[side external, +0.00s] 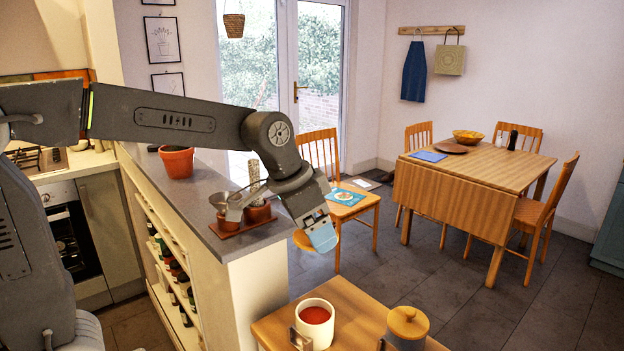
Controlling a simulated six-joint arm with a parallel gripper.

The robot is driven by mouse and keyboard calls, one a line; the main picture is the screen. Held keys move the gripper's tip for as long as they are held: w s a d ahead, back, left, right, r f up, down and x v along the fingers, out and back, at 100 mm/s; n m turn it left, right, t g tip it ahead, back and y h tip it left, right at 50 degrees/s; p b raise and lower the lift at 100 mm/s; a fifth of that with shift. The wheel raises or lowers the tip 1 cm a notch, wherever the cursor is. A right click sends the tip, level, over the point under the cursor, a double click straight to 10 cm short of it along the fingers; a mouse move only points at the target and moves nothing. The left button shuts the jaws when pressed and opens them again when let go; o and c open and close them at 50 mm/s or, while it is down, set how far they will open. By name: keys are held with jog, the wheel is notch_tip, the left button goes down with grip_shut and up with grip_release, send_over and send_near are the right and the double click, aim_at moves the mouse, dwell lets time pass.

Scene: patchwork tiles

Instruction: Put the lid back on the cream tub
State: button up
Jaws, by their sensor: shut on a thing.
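The cream tub (315,335) stands open and upright on the small wooden table at the bottom of the side external view. Something red-orange shows inside it. My gripper (318,236) points down, well above the tub and apart from it. It is shut on a round wooden-coloured lid (302,241), mostly hidden behind the finger and wrist. A grey tub (406,341) with a knobbed wooden lid (407,321) on it stands to the right of the cream tub.
The small wooden table (352,300) is bare between the tubs. A small dark upright piece (300,341) stands before the cream tub. The grey-topped counter (215,215) at left carries a terracotta pot (176,162) and a tray (243,228) of pots.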

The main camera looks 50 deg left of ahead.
notch_tip(320, 180, down, 15)
jog(key=shift+f, duration=0.15)
dwell(0.6)
jog(key=shift+f, duration=0.15)
dwell(2.0)
jog(key=o, duration=0.8)
notch_tip(320, 180, up, 7)
dwell(1.1)
